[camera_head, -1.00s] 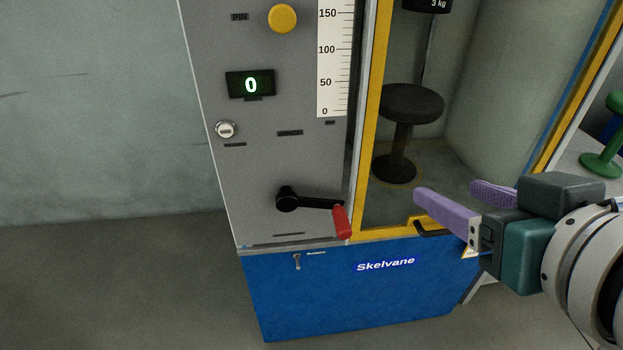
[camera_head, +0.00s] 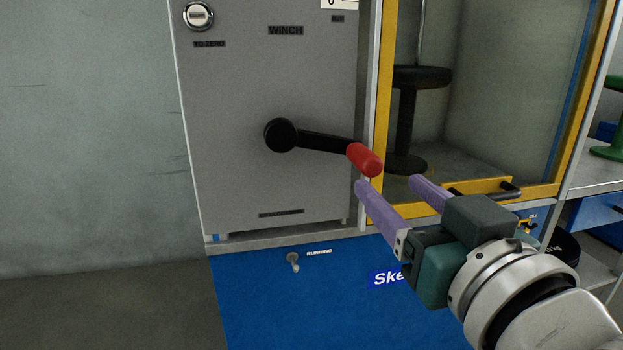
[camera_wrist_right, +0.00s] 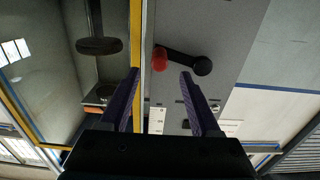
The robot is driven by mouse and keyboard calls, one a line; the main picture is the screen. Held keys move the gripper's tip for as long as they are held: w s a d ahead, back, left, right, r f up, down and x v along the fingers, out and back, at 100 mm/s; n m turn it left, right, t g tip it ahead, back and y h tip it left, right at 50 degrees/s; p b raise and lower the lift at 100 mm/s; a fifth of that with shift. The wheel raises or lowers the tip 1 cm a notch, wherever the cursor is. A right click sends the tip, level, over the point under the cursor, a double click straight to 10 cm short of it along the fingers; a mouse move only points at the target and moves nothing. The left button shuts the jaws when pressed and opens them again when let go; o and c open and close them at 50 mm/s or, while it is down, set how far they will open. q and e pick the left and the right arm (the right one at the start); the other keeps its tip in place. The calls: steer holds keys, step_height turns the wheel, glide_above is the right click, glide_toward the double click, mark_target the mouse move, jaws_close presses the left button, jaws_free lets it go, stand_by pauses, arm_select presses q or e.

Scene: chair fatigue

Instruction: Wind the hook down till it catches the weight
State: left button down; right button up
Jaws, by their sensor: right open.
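The winch crank (camera_head: 318,142) is a black arm on the grey panel, with its red handle (camera_head: 366,160) pointing right and slightly down. My right gripper (camera_head: 388,181) is open and empty, its purple fingers just below and right of the red handle. In the right wrist view the handle (camera_wrist_right: 160,60) appears between the lines of the fingers (camera_wrist_right: 160,74), at or beyond their tips; I cannot tell whether they touch. The hook and the weight it is to catch are not clearly in view. My left gripper is not in view.
The yellow-framed cabinet (camera_head: 382,60) with a black door handle (camera_head: 510,190) stands right of the panel. A small switch marked RUNNING (camera_head: 292,261) is on the blue base (camera_head: 250,300). A black kg weight (camera_head: 565,248) lies at the lower right. The left floor is clear.

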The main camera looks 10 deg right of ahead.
mark_target(374, 169)
steer(key=w+b, duration=0.3)
steer(key=w, duration=0.5)
steer(key=shift+a, duration=0.1)
steer(key=shift+w, duration=0.5)
jaws_close()
stand_by(0.6)
steer(key=shift+r, duration=0.1)
